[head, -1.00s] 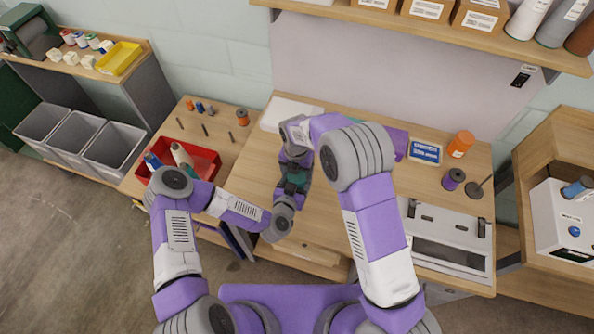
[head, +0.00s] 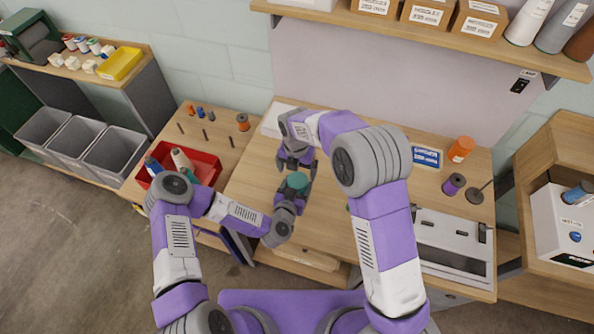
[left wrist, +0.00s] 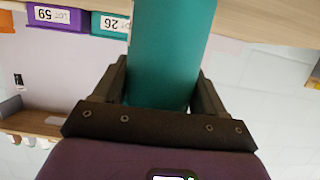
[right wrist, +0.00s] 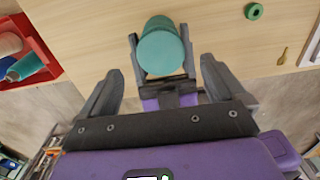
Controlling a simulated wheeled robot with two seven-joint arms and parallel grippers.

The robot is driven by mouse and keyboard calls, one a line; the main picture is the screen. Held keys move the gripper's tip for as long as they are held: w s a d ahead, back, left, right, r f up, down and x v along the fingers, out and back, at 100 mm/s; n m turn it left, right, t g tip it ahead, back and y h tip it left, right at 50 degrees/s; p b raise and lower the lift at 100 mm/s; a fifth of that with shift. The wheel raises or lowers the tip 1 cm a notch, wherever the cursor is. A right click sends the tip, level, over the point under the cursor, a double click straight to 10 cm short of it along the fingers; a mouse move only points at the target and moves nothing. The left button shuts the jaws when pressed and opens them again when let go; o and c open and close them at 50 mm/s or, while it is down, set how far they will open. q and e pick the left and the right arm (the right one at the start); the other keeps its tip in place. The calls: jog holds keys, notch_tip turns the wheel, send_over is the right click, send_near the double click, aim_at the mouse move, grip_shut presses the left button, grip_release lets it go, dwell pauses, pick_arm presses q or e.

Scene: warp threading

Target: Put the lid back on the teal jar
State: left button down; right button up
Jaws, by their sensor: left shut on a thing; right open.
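The teal jar (head: 297,181) is upright in my left gripper (head: 292,190), off the table. Its teal body (left wrist: 165,60) fills the space between the fingers in the left wrist view. A flat round teal top closes its upper end in the right wrist view (right wrist: 161,52); this looks like the lid on the jar, but I cannot tell how firmly it sits. No separate lid is seen. My right gripper (head: 295,161) is open and empty, close by on the far side of the jar, with its fingers apart from it.
A red tray (head: 205,165) with spools stands on the left bench. A small green ring (right wrist: 254,11) lies on the table. A purple spool (head: 453,184), an orange container (head: 460,149) and a grey-white box (head: 455,240) are at the right. The middle table is mostly clear.

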jog(key=shift+o, duration=0.3)
notch_tip(320, 180, up, 12)
dwell(0.5)
jog(key=shift+a, duration=0.1)
pick_arm(q)
grip_release()
jog(key=v, duration=0.7)
jog(key=shift+s, duration=0.3)
pick_arm(e)
jog(key=shift+r, duration=0.1)
